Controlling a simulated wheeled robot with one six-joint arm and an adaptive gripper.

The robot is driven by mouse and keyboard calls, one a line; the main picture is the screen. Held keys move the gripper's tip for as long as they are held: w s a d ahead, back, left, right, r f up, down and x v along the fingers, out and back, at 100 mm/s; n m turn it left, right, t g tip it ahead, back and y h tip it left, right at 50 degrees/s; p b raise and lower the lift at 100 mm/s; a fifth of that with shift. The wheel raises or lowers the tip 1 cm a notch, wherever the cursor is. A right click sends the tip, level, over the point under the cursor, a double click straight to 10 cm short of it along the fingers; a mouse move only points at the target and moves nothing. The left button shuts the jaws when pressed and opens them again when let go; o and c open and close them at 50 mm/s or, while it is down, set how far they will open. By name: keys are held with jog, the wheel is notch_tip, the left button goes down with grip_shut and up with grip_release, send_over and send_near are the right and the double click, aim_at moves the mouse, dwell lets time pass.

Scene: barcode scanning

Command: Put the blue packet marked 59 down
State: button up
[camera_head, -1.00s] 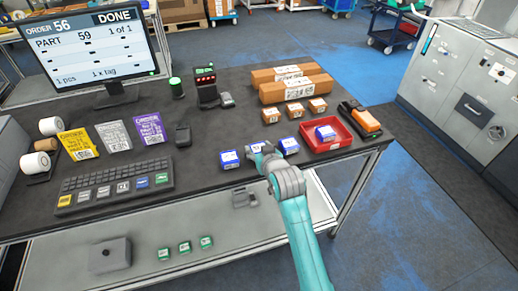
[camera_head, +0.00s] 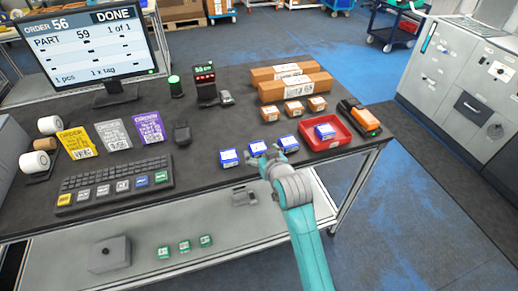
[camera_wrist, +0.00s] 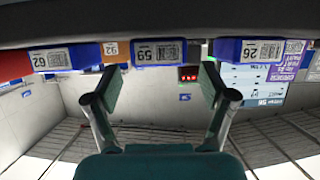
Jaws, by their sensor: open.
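The blue packet marked 59 (camera_head: 258,148) rests on the dark table, in the middle of a row of three blue packets. In the wrist view the packet marked 59 (camera_wrist: 158,52) shows its white label, centred beyond my fingertips. My gripper (camera_head: 264,158) is open and empty, just on the near side of this packet. In the wrist view my gripper (camera_wrist: 160,85) has its fingers spread wide with nothing between them. The fingers partly cover the packet in the head view.
Blue packets stand on the left (camera_head: 229,158) and right (camera_head: 289,143). A red tray (camera_head: 345,141) with a blue packet inside is farther right. Small brown boxes (camera_head: 293,107) stand behind. A keyboard (camera_head: 115,182) lies left. The monitor (camera_head: 85,50) reads DONE.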

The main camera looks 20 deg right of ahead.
jog(key=v, duration=0.7)
jog(key=shift+r, duration=0.1)
jog(key=s+f, duration=0.6)
jog(key=s, duration=0.5)
jog(key=s+f, duration=0.5)
jog(key=s, duration=0.6)
jog(key=s+r, duration=0.2)
jog(key=s, duration=0.9)
jog(key=s+r+t, duration=0.1)
jog(key=s+r, duration=0.1)
jog(key=s, duration=0.9)
jog(key=shift+r, duration=0.4)
